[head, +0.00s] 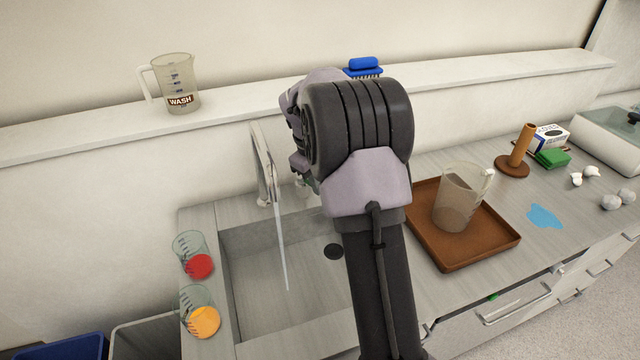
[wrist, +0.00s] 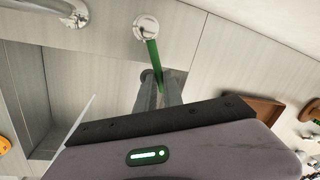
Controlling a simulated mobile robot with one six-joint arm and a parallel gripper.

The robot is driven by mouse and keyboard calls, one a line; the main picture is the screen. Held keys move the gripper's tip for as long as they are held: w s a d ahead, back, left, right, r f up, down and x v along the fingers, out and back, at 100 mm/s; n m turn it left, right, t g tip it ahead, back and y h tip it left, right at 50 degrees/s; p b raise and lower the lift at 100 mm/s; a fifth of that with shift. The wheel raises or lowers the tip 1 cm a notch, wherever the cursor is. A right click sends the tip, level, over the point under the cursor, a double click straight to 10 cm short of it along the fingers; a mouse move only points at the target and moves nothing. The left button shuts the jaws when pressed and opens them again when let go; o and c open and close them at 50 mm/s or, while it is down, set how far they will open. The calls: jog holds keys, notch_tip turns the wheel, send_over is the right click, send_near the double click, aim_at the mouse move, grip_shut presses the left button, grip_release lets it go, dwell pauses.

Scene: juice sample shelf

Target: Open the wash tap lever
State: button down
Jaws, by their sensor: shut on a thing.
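The wash tap lever (wrist: 153,55) is a green bar running down from a round chrome base (wrist: 146,27) in the wrist view. My gripper (wrist: 160,90) is shut on the lever's lower end. In the head view my own arm hides the gripper and most of the lever. The chrome tap spout (head: 264,160) stands at the back of the sink. A thin pale stream (head: 281,250), which looks like running water, drops from it into the sink basin (head: 310,290).
Cups of red (head: 200,266) and orange (head: 203,322) juice stand on the sink's left rim. A jug (head: 456,200) stands on a brown tray (head: 480,252) to the right. A WASH jug (head: 178,82) and a blue brush (head: 363,66) are on the ledge behind.

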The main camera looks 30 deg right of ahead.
jog(key=c, duration=1.5)
grip_release()
jog(key=a+r+p, duration=0.1)
jog(key=r+p, duration=0.1)
jog(key=r, duration=0.3)
jog(key=a+r+p, duration=0.1)
jog(key=r+p, duration=0.1)
jog(key=r, duration=0.4)
jog(key=a+r+p, duration=0.1)
jog(key=r+p, duration=0.1)
jog(key=r, duration=0.4)
jog(key=shift+s+a, duration=0.15)
jog(key=shift+s, duration=0.2)
